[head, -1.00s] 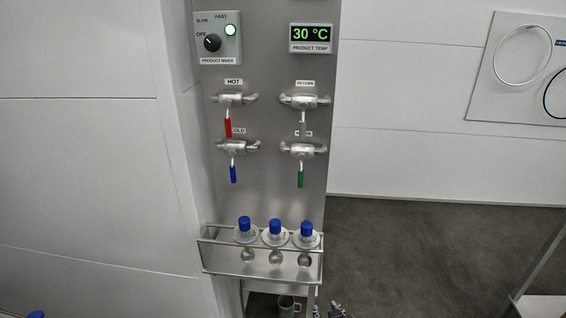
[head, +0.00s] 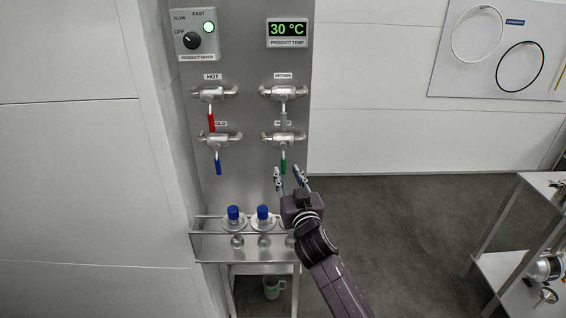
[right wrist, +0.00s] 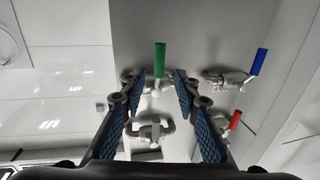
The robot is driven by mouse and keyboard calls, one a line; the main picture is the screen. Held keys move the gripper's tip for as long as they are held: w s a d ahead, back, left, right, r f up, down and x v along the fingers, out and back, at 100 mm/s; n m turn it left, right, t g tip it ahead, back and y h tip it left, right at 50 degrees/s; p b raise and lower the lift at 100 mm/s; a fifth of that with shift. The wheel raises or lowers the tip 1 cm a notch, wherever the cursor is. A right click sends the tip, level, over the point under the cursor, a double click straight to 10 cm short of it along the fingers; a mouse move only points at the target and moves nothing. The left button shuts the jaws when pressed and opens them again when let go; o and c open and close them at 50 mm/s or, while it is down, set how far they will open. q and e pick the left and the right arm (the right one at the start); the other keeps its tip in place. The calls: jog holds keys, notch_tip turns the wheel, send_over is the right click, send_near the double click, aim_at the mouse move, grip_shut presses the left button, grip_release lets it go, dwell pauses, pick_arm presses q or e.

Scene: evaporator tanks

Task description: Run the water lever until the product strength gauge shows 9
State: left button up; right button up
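The green-handled lever (head: 283,166) hangs down from the lower right valve on the grey panel. The label above it is partly covered and I cannot read it. My right gripper (head: 287,171) is open and empty just below and in front of this lever. In the right wrist view, which looks upside down, the green handle (right wrist: 159,60) shows between the spread fingertips (right wrist: 157,82); I cannot tell whether they touch it. The product strength gauge is not in view. My left gripper is not in view.
Red HOT lever (head: 211,121), blue lever (head: 218,166) and grey RETURN lever (head: 284,119) are close by. The display (head: 288,32) reads 30 °C. A rack (head: 210,248) with blue-capped bottles (head: 233,214) sits below. A shelf (head: 510,265) stands right.

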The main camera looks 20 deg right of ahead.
aim_at(284, 165)
jog(key=shift+w+d+p, duration=0.15)
jog(key=shift+w+p, duration=0.1)
jog(key=shift+w, duration=1.3)
jog(key=shift+w+d+p, duration=0.15)
jog(key=shift+w+p, duration=0.1)
jog(key=shift+w, duration=1.3)
jog(key=shift+f, duration=0.1)
grip_shut()
